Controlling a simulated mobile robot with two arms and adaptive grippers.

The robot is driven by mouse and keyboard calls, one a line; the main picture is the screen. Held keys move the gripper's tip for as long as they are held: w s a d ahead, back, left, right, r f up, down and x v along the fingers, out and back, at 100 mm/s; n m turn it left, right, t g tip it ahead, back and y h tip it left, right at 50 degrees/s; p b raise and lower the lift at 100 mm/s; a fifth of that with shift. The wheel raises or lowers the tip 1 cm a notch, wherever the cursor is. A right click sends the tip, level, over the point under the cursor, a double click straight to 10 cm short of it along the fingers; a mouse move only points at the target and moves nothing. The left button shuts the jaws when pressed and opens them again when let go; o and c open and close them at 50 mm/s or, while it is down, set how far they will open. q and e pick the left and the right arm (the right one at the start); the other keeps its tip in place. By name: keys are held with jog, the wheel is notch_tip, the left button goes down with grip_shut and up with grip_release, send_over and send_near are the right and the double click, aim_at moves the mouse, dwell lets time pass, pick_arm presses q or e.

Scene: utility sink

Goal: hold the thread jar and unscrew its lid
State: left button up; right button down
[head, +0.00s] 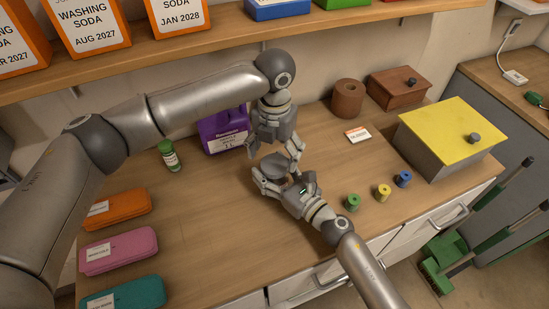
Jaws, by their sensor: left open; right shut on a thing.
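The thread jar (273,168) stands near the middle of the wooden counter, with a dark grey top; most of its body is hidden by my grippers. My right gripper (279,180) comes in from the lower right and is shut on the jar, one finger on either side. My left gripper (274,152) points down from above, open, with its fingers apart just over the jar's lid. I cannot tell whether its fingertips touch the lid.
Green (352,202), yellow (383,193) and blue (403,179) spools sit to the right, before a yellow-lidded box (450,135). Pencil-case-like pouches (118,250) lie at left. A shelf (230,32) overhangs the back.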

jog(key=shift+c, duration=1.6)
grip_release()
